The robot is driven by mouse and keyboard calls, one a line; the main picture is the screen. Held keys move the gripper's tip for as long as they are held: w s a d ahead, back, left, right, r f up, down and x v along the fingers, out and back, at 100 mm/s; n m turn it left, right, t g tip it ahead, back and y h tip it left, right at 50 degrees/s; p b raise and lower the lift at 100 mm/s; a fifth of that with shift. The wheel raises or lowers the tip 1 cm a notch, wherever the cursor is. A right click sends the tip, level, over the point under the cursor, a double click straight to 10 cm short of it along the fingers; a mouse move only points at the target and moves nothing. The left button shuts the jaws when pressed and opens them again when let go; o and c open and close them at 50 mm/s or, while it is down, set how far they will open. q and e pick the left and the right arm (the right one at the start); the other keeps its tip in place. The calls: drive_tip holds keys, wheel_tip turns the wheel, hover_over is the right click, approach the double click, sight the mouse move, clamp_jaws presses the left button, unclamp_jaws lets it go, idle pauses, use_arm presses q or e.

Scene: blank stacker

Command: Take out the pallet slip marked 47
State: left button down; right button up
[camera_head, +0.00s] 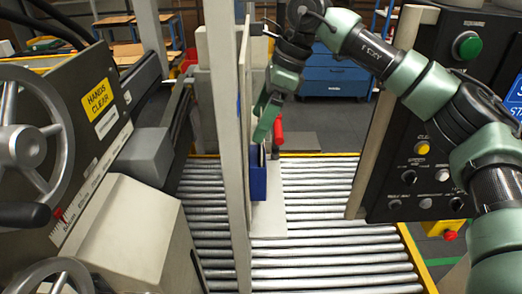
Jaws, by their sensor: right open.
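A blue holder (258,183) is fixed by the upright beige post above the rollers, right of the post. A thin pale and dark edge shows at its top, perhaps slips; no number 47 can be read. My right gripper (265,132) reaches down from above, open, with its green finger just over the holder's top. The post hides part of the holder and perhaps part of the gripper. I cannot tell whether the fingers touch anything. My left gripper is not in view.
A red handle (278,130) is close to the right of my gripper. The upright post (228,150) stands just left. A black control panel (425,160) with buttons is at the right, and a machine with handwheels (30,145) at the left. Rollers (330,180) run below.

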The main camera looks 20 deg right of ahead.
drive_tip(key=shift+s+r, duration=0.1)
drive_tip(key=shift+s, duration=0.1)
drive_tip(key=shift+c, duration=1.2)
drive_tip(key=c, duration=1.6)
drive_tip(key=shift+c, duration=0.2)
drive_tip(key=shift+r, duration=0.15)
